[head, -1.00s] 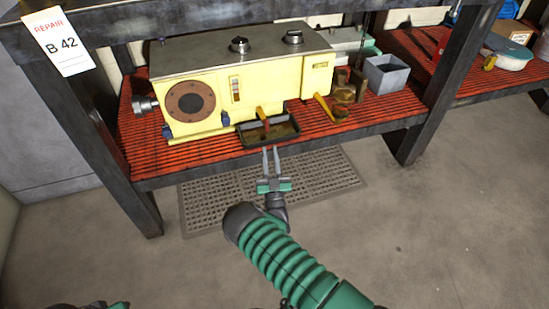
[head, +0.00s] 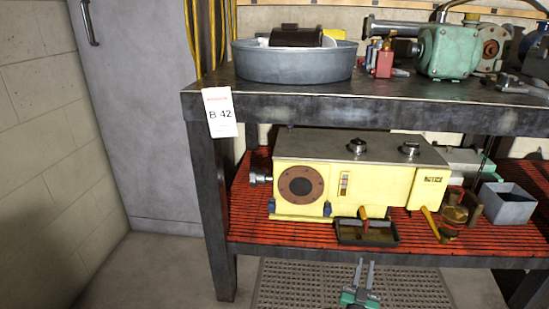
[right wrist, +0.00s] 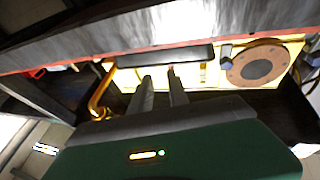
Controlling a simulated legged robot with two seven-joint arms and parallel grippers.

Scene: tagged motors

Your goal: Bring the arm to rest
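My right gripper (head: 364,265) is at the bottom of the head view, in front of the lower shelf. Its two fingers stand apart with nothing between them; they also show apart in the right wrist view (right wrist: 160,75). Most of my right arm is below the picture. The yellow machine (head: 350,178) with a round brown flange stands on the red ribbed lower shelf (head: 275,233). A small black tray (head: 367,245) sits before it, under its spout, just beyond the fingertips. My left gripper is not in view.
The bench top (head: 310,101) above carries a round grey basin (head: 292,62) and a green motor (head: 448,50). A white B 42 tag (head: 219,113) hangs at its left corner. A grey bin (head: 508,205) is on the lower shelf. A floor grate (head: 290,285) lies below.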

